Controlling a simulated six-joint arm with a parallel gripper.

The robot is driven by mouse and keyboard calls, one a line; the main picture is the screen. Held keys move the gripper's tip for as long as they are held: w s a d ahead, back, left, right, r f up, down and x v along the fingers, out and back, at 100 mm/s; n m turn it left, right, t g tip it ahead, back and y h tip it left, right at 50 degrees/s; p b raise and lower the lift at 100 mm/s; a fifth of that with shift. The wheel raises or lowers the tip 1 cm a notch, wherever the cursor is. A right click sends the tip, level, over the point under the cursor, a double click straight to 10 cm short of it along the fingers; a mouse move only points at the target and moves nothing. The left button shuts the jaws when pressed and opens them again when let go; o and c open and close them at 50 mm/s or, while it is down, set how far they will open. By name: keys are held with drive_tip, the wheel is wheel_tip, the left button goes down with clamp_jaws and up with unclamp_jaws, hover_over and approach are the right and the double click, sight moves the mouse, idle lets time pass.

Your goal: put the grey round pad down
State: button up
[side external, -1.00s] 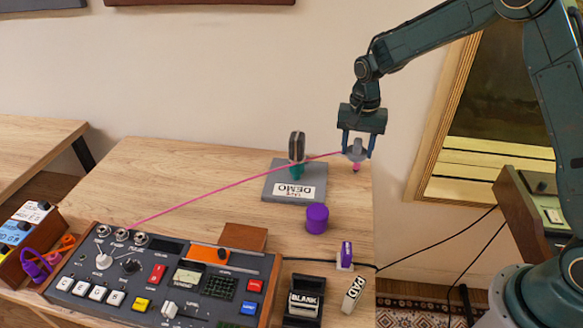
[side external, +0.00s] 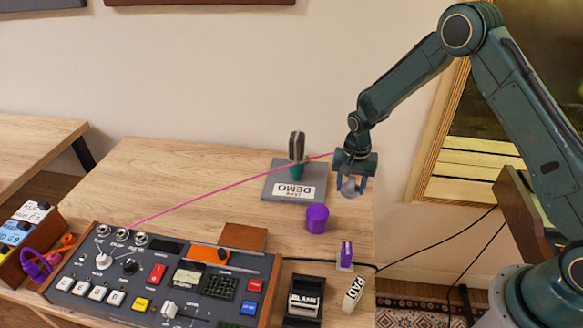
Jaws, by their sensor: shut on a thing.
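My gripper (side external: 351,184) is shut on the grey round pad (side external: 348,188), which shows between its fingers. It holds the pad over the right part of the wooden table (side external: 225,180), to the right of the grey DEMO base. I cannot tell whether the pad touches the table. A pink cable (side external: 235,186) runs from the console up to behind my gripper, where its end is hidden.
The grey DEMO base (side external: 275,192) carries an upright dark part. A purple cylinder (side external: 317,218) stands just left and in front of my gripper. A small purple-and-white piece (side external: 345,255), a PAD tag (side external: 354,294) and a BLANK box (side external: 304,301) stand nearer. The console (side external: 165,275) fills the front left.

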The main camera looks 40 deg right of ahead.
sight(349, 195)
drive_tip(key=shift+f, duration=1.9)
drive_tip(key=shift+f, duration=0.2)
drive_tip(key=o, duration=1)
wheel_tip(349, 195, up, 12)
drive_tip(key=shift+s+d+r, duration=0.1)
drive_tip(key=shift+d+r, duration=0.05)
drive_tip(key=shift+r, duration=0.8)
